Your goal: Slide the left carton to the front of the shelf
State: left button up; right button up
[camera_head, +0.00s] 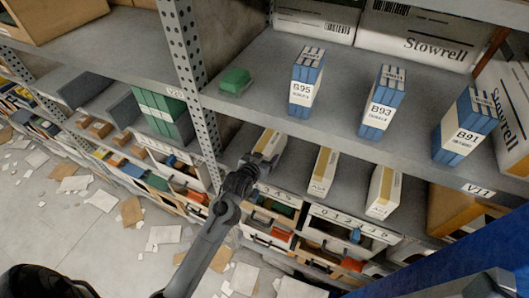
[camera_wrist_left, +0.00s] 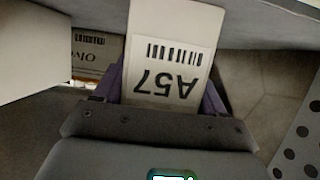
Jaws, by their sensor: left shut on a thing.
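The left carton (camera_head: 270,142) is white with a yellow stripe and stands on the lower shelf (camera_head: 300,160), beside the perforated upright. My left gripper (camera_head: 256,164) is at its front end. In the left wrist view, the carton (camera_wrist_left: 172,22) shows an upside-down A57 label between the purple fingers of my left gripper (camera_wrist_left: 164,88), which is shut on it. My right gripper is not in view.
The upper shelf (camera_head: 270,78) overhangs and holds blue-and-white boxes (camera_head: 305,82) and a green block (camera_head: 236,80). The perforated upright (camera_head: 188,65) is close left of the carton. Drawers and bins (camera_head: 270,222) lie below. Papers litter the floor.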

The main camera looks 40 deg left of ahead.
pick_arm(q)
jog(key=shift+s, duration=0.15)
jog(key=o, duration=1.4)
jog(key=b+v, duration=0.2)
jog(key=v, duration=0.8)
jog(key=shift+s+d, duration=0.15)
jog(key=shift+s, duration=0.25)
